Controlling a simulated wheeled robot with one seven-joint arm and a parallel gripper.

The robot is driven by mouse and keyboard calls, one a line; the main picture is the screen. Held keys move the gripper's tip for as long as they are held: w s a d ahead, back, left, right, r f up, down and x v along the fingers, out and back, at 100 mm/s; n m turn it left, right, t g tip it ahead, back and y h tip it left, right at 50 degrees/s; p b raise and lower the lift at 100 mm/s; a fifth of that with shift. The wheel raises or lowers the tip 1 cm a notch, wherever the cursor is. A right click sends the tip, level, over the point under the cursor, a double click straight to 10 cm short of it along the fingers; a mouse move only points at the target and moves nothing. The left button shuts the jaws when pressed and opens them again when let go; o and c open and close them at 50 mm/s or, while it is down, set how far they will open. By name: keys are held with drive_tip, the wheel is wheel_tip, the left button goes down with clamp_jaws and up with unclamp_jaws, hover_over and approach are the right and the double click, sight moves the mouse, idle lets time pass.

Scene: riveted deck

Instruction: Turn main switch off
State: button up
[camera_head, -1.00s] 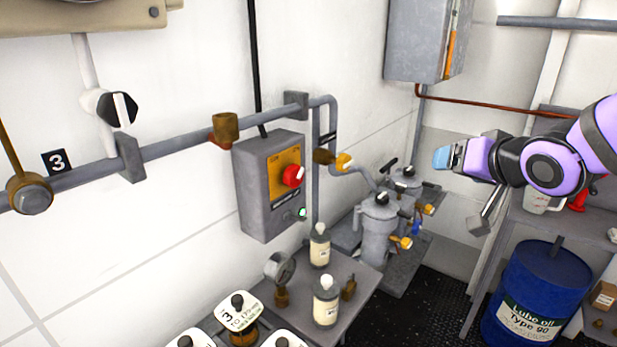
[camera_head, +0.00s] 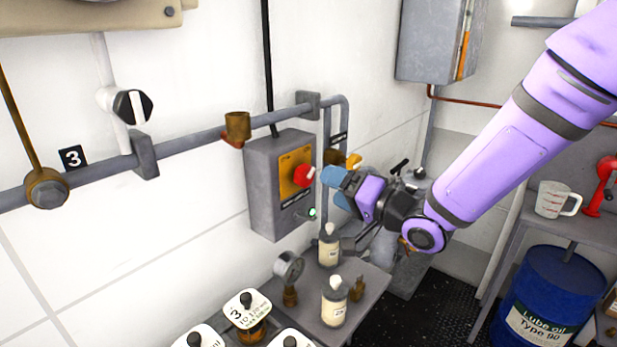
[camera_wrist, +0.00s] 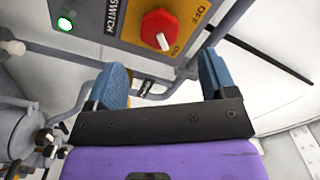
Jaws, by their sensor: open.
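The main switch is a red rotary knob (camera_head: 303,175) on a yellow plate of a grey wall box (camera_head: 262,195). In the wrist view the red knob (camera_wrist: 160,27) has a white pointer directed towards the ON mark; the OFF mark (camera_wrist: 203,12) is up and to the right. A green lamp (camera_head: 312,212) glows below the knob; the lamp also shows in the wrist view (camera_wrist: 65,24). My gripper (camera_head: 336,188) is open, its blue fingers just right of the knob. In the wrist view the knob lies beyond my fingertips (camera_wrist: 163,72), between them sideways; nothing is held.
Below the box, a small table holds two bottles (camera_head: 334,300) and a gauge (camera_head: 288,268). A pipe (camera_head: 190,143) runs along the wall past the box. A yellow-handled valve (camera_head: 353,161) is just right of the box. A blue drum (camera_head: 550,295) stands at right.

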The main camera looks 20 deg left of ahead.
sight(310, 177)
drive_tip(key=x, duration=0.7)
drive_tip(key=shift+w+a, duration=0.15)
drive_tip(key=shift+a, duration=0.1)
drive_tip(key=c, duration=0.9)
